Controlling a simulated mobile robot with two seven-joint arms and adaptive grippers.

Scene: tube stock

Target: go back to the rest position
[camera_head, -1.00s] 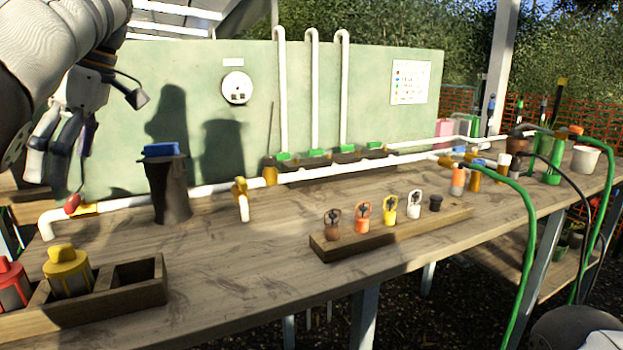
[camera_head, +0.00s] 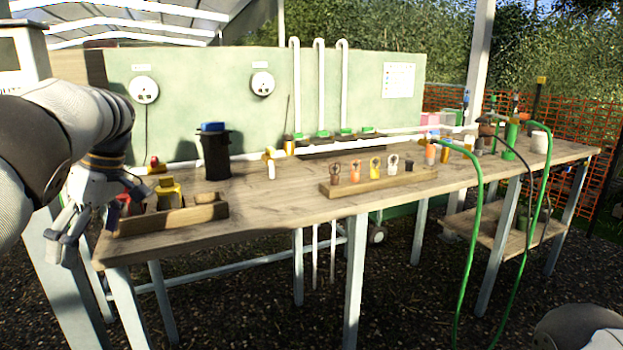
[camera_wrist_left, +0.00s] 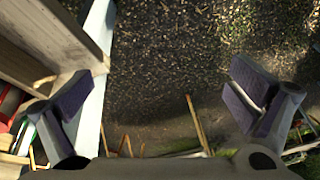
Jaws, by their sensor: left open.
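My left gripper (camera_head: 62,240) hangs at the far left in the head view, beside the left end of the wooden workbench (camera_head: 270,215). It is open and empty. My right gripper is not in view; a rounded grey part shows at the bottom right corner of the head view.
A wooden box (camera_head: 175,217) with a yellow-topped lantern-like item (camera_head: 169,193) stands close to the left gripper. A black canister with a blue top (camera_head: 215,155) and a rack of small coloured items (camera_head: 378,182) stand on the bench. Green hoses (camera_head: 472,240) hang at right.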

